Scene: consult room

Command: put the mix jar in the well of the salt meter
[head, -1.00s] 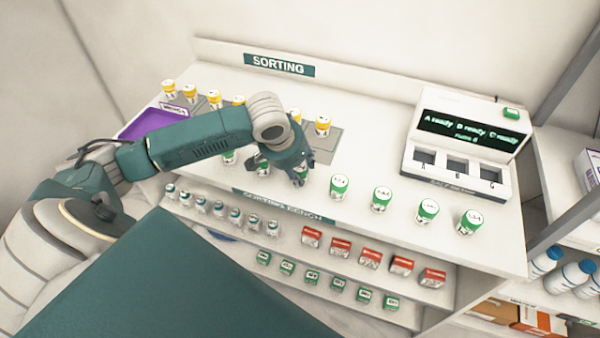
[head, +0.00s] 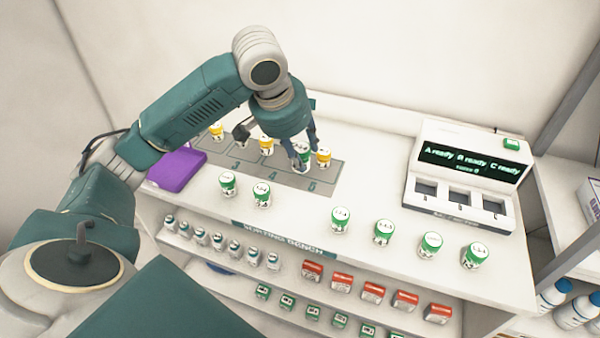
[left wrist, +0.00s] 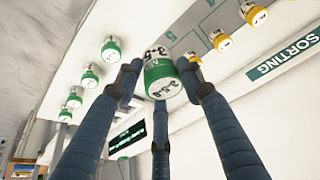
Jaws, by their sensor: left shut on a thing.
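In the head view the fingers partly hide this jar, which is above the bench near the numbered mat. I cannot tell whether it is labelled as the mix jar. The salt meter (head: 462,133) stands at the right back of the bench. Its three wells, such as the middle well (head: 459,198), look empty, and its screen reads A, B and C ready. My right gripper is not in view.
Several similar green jars stand in a front row, such as one (head: 340,220) and another (head: 383,232). Yellow-capped jars (head: 266,144) stand on the grey numbered mat (head: 322,186). A purple tray (head: 176,170) lies at the left.

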